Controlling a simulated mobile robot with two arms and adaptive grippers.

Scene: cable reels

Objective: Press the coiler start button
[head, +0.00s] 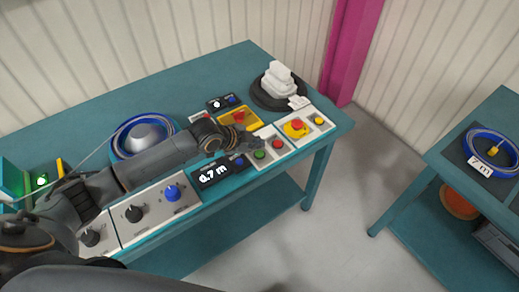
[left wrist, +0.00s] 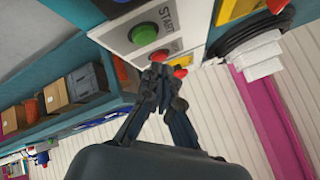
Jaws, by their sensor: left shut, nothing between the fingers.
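The green start button (head: 259,154) sits on a pale panel at the bench's front right edge, left of a red button (head: 278,143). In the left wrist view the green button (left wrist: 144,33) lies under the word START, and the red button (left wrist: 159,55) is closer to my fingers. My left gripper (head: 252,141) is shut and empty, just behind the green button in the head view. In the left wrist view its fingertips (left wrist: 159,74) are together, apart from the green button as seen there. My right gripper is not in view.
A red mushroom button (head: 297,125) on yellow is right of the panel. A blue cable coil (head: 121,143) lies behind my arm. A second table (head: 436,154) stands right, across open floor.

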